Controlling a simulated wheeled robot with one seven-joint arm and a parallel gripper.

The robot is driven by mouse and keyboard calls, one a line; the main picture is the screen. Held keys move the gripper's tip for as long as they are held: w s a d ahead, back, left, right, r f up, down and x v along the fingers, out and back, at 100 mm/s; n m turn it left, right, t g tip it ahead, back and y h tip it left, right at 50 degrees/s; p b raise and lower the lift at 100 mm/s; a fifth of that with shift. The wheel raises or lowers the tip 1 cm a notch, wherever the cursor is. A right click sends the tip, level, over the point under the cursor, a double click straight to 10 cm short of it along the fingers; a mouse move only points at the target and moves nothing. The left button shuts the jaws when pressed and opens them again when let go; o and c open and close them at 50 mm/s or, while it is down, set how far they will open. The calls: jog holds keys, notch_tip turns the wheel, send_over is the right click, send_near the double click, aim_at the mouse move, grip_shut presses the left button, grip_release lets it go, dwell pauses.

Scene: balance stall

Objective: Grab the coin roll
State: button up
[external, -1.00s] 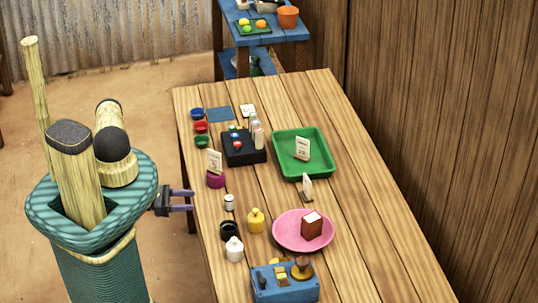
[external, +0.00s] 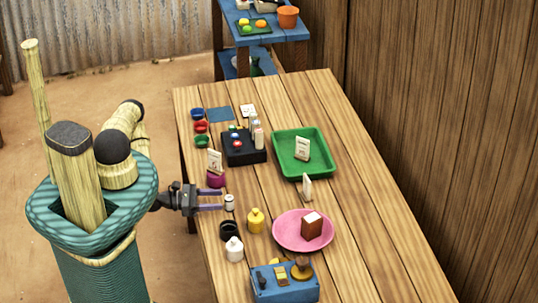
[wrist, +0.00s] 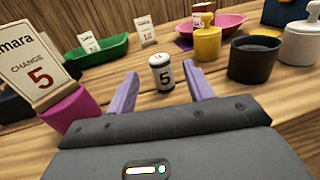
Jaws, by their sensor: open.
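The coin roll (external: 229,202) is a small white upright cylinder with dark bands, standing on the wooden table near its left edge. In the wrist view the coin roll (wrist: 161,76) shows a black "5" on its label. My gripper (external: 221,199) is open and empty, its purple fingers pointing right at the roll. In the wrist view the roll stands centred between the two fingertips or just beyond them; I cannot tell which. No finger visibly touches it.
A magenta sign holder (external: 216,180) stands close to my gripper on one side, a black cup (external: 229,231) on the other.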

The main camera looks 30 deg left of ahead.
aim_at(229, 203)
jog(key=x, duration=0.2)
jog(key=shift+w+d, duration=0.25)
jog(key=shift+d, duration=0.05)
jog(key=shift+c, duration=0.2)
grip_shut()
